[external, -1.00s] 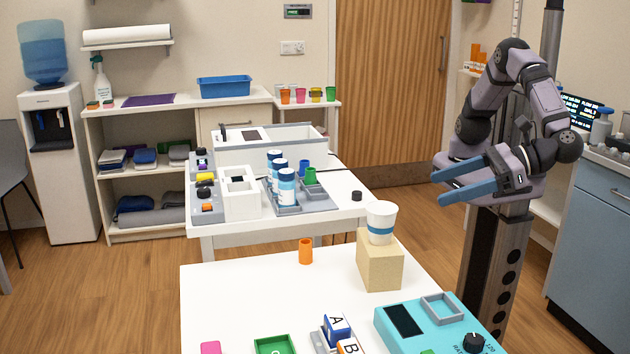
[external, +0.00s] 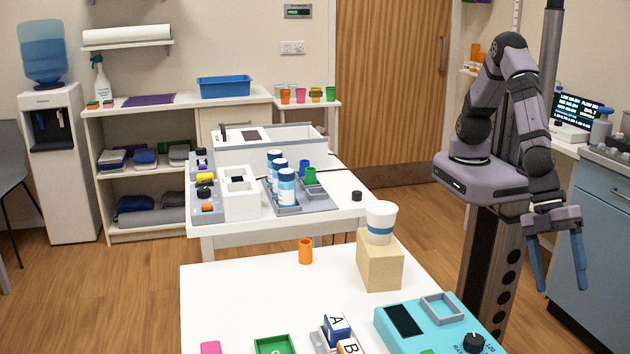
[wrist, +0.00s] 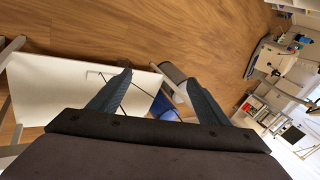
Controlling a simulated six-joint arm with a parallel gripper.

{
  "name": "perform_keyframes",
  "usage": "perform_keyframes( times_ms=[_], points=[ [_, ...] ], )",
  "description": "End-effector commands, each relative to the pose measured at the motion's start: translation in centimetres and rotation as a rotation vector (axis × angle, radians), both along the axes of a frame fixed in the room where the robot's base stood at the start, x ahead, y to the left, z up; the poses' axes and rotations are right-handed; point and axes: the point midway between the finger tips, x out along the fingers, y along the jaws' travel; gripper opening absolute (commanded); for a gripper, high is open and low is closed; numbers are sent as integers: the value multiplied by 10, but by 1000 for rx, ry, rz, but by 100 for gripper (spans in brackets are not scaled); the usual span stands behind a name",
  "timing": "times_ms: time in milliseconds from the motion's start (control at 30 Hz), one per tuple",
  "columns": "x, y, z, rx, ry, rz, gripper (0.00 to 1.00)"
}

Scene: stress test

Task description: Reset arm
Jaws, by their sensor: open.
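My gripper (external: 557,266) is at the right of the external view. Its two blue fingers point down and stand apart with nothing between them. It hangs in front of the blue cabinet, clear of both white tables. In the wrist view my gripper (wrist: 165,92) shows its two dark blue fingers spread. Beyond them are a white surface (wrist: 50,85), a blue object (wrist: 163,108) that I cannot name, and the wood floor (wrist: 130,25).
The near white table (external: 230,300) carries an orange cup (external: 305,251), a paper cup (external: 380,222) on a wooden block (external: 379,266) and a teal device (external: 400,345). The blue cabinet (external: 595,235) stands close to my gripper.

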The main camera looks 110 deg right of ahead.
Motion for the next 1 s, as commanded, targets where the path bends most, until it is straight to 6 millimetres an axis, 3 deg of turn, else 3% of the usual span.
perform_keyframes(
  times_ms=[33,100,233,367,500,700,1000],
  points=[
    [-6,-33,-8,-84,-15,143,71],
    [-10,-81,-17,-194,-27,323,71],
    [0,-170,-21,-371,-15,540,71],
    [22,-257,-10,-521,24,614,71],
    [52,-339,8,-624,47,558,71],
    [82,-407,33,-628,66,323,71],
    [125,-473,74,-574,59,-79,71]
  ],
)
